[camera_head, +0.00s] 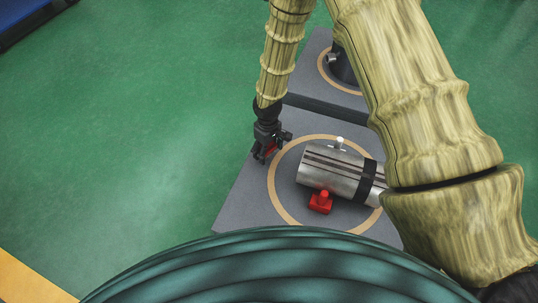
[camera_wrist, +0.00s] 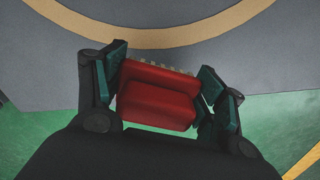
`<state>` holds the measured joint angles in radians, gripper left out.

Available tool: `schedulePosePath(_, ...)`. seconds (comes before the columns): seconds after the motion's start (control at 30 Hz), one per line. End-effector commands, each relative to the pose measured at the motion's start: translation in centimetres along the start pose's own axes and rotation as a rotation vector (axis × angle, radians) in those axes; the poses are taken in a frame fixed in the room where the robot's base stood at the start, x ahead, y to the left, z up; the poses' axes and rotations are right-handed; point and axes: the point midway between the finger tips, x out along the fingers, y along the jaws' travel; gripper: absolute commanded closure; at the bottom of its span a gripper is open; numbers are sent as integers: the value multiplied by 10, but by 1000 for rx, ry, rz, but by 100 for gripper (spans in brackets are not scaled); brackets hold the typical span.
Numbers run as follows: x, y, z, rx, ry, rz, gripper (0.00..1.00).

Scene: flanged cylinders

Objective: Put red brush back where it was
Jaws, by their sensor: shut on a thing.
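In the wrist view, a red brush (camera_wrist: 158,98) with pale bristles along its far edge sits between the two fingers of my gripper (camera_wrist: 160,88). My gripper is shut on it. In the head view, my gripper (camera_head: 265,153) is at the left edge of the grey platform, just outside the tan ring, and a little of the red brush (camera_head: 270,148) shows between the fingers. Whether the brush touches the platform is hard to tell.
A metal cylinder (camera_head: 328,172) with a black band lies inside the tan ring (camera_head: 276,200) on the grey platform (camera_head: 240,205). A red block-like part (camera_head: 320,202) is at its near side and a white-topped fitting (camera_head: 339,143) at its far side. A dark cylinder (camera_head: 342,66) stands behind. Green floor lies left.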

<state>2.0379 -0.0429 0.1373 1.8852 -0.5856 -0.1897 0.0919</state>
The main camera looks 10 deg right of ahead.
Motion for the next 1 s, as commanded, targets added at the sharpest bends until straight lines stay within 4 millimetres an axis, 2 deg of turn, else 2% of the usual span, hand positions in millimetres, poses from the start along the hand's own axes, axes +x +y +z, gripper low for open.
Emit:
schedulePosePath(0.07, 2, 6, -2, 2, 2, 0, 68)
schedulePosePath(0.33, 34, 5, -2, 0, 0, 0, 68)
schedulePosePath(0.83, 38, 5, -2, 0, 1, 0, 68)
schedulePosePath(0.87, 38, 5, -2, 1, 1, 0, 26)
schedulePosePath(0.97, 38, 5, -2, 1, 1, 0, 8)
schedulePosePath(1.0, 38, 5, -2, 1, 1, 0, 8)
